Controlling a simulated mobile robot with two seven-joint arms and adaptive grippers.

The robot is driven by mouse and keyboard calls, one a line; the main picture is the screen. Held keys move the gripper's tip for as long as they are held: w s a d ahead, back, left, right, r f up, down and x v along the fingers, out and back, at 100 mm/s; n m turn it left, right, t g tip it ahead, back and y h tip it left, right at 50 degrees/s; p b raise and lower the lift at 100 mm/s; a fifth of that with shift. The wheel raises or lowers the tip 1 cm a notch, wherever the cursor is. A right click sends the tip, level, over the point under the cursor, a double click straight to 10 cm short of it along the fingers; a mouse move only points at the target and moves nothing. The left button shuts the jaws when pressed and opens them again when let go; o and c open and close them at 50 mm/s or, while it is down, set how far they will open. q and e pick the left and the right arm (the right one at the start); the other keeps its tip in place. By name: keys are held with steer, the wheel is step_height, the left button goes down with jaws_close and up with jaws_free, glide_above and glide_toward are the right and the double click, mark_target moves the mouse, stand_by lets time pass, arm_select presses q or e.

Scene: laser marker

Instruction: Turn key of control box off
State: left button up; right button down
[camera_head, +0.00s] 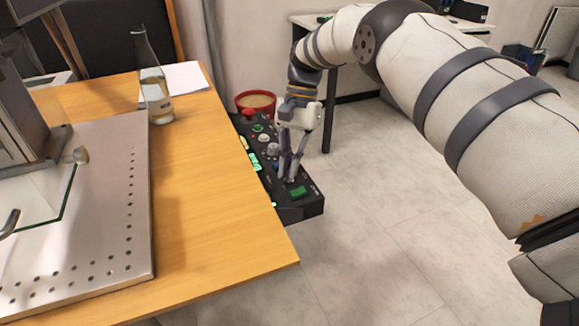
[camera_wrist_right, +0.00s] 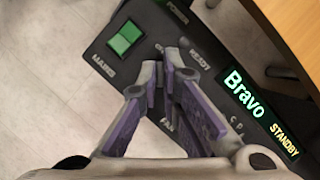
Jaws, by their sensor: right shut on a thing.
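The black control box (camera_head: 300,208) stands beside the right edge of the wooden table in the head view. Its top carries a green switch, knobs and lit green displays. In the right wrist view the control box panel (camera_wrist_right: 195,25) shows a green rocker switch (camera_wrist_right: 124,38) and a lit display (camera_wrist_right: 258,105) reading Bravo and STANDBY. My right gripper (camera_head: 287,178) is over the near part of the box. In the wrist view its fingertips (camera_wrist_right: 165,72) are close together near the READY label; the key between them is hidden. My left gripper is not in view.
The wooden table (camera_head: 215,230) holds a perforated metal plate (camera_head: 110,250), a glass bottle (camera_head: 154,90) and paper (camera_head: 188,77). A red pot (camera_head: 241,104) stands behind the box. The floor right of the box is clear.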

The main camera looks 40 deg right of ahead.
stand_by(0.4)
steer(key=c, duration=1.8)
jaws_free()
steer(key=shift+r, duration=0.1)
step_height(320, 180, up, 10)
steer(key=shift+f, duration=0.1)
